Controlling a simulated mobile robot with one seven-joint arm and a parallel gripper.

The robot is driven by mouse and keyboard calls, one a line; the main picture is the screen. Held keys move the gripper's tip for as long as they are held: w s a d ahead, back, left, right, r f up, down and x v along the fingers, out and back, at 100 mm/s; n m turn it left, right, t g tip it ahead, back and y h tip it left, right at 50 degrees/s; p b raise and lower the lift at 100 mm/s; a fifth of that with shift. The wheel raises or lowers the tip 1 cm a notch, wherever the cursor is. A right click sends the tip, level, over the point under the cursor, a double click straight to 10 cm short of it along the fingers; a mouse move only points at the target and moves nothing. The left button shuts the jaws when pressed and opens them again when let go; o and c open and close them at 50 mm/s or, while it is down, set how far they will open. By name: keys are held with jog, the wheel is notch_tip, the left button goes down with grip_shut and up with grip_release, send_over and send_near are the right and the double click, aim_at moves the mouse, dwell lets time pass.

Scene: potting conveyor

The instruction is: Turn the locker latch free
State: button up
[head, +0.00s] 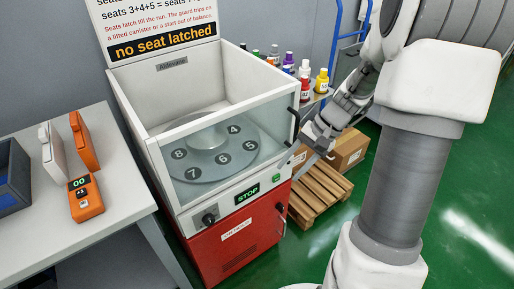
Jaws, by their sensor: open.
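I cannot make out a part that is clearly the locker latch. A white machine (152,112) with a clear front panel stands at the centre, on a red cabinet (215,262) with a small white label and a dark side handle (281,222). A black knob (209,218) sits on the machine's front, left of the STOP display (247,194). Another dark handle (294,122) is at the panel's right edge. My gripper (307,160) is open, just right of the machine, apart from the cabinet as far as I can see. Its fingertips are small and hard to make out.
A grey table (120,225) at left holds an orange device (86,199) and a blue tray (12,185). A wooden pallet (318,192) with cardboard boxes (350,151) stands right of the machine. Behind is a blue-framed cart with bottles (304,88). Green floor is clear at right.

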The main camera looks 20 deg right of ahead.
jog(key=s+d+f+m+t+y, duration=0.1)
jog(key=d+f+m+t+y, duration=0.25)
jog(key=f, duration=0.55)
jog(key=s+d+f+m+t, duration=0.1)
jog(key=d+f+m+t, duration=0.25)
jog(key=f+m, duration=0.5)
jog(key=s+d+f+m+t+y, duration=0.1)
jog(key=d+f+m+t+y, duration=0.2)
jog(key=f, duration=0.8)
jog(key=m+t+h, duration=0.6)
jog(key=m+h, duration=0.1)
jog(key=m, duration=0.1)
send_near(283, 208)
jog(key=shift+y, duration=0.25)
jog(key=b+x, duration=0.1)
jog(key=x, duration=0.3)
jog(key=b+x, duration=0.1)
jog(key=x, duration=0.4)
jog(key=shift+w+d+f, duration=0.15)
jog(key=shift+w, duration=0.1)
grip_shut()
